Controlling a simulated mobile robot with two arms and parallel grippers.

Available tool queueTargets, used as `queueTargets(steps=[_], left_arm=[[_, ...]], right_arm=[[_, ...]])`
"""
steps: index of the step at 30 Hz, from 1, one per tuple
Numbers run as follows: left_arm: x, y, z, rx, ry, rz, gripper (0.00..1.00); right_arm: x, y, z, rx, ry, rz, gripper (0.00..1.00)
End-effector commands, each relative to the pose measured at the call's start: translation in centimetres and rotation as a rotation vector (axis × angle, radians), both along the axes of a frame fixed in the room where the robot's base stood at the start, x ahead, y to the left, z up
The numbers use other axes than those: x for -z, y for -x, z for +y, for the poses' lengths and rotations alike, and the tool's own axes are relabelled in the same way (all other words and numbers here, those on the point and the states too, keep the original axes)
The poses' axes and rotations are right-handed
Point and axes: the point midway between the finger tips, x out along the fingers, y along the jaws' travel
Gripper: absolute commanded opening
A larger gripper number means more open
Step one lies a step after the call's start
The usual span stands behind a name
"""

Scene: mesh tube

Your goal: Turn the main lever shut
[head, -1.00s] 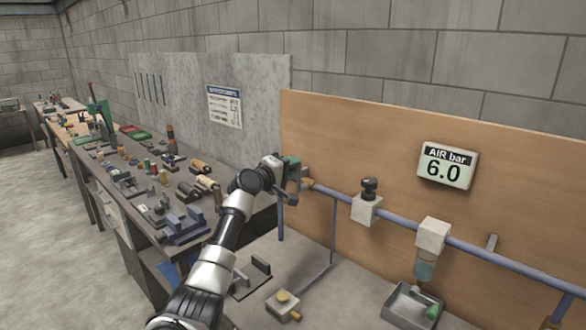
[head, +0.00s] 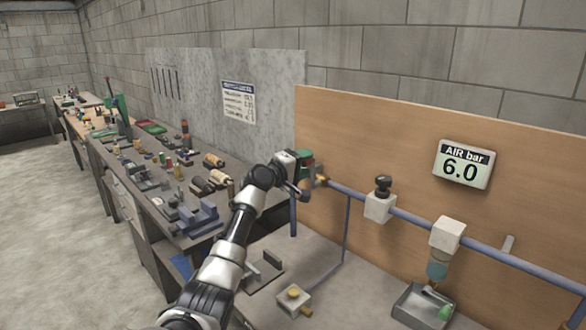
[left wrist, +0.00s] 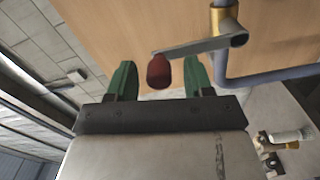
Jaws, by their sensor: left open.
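The main lever (left wrist: 203,46) is a grey handle with a dark red knob (left wrist: 159,72) at its end. In the left wrist view it runs across from a brass fitting (left wrist: 232,18) on the blue pipe. My left gripper (left wrist: 160,65) is open, with one green finger on each side of the red knob; whether either touches it I cannot tell. In the head view my left gripper (head: 306,165) is at the left end of the pipe and hides most of the lever. My right gripper is not in view.
The blue pipe (head: 410,217) runs right along a wooden board (head: 380,130) with an air gauge (head: 463,167) reading 6.0. A cluttered workbench stands to the left.

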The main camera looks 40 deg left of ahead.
Motion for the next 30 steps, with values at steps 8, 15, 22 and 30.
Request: queueTargets(steps=[8, 15, 22, 30], left_arm=[[0.4, 4.4, 0.4, -0.001, -0.006, 0.001, 0.52], [0.3, 8.6, 0.8, -0.002, -0.005, 0.001, 0.52], [0.1, 10.2, 0.9, -0.001, -0.001, 0.0, 0.52], [0.0, 10.2, 0.9, -0.001, 0.0, 0.0, 0.52]], right_arm=[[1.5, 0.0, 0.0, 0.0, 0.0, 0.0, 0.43], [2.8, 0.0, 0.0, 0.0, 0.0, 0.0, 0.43], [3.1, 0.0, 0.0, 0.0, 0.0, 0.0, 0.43], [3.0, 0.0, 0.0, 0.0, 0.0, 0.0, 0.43]])
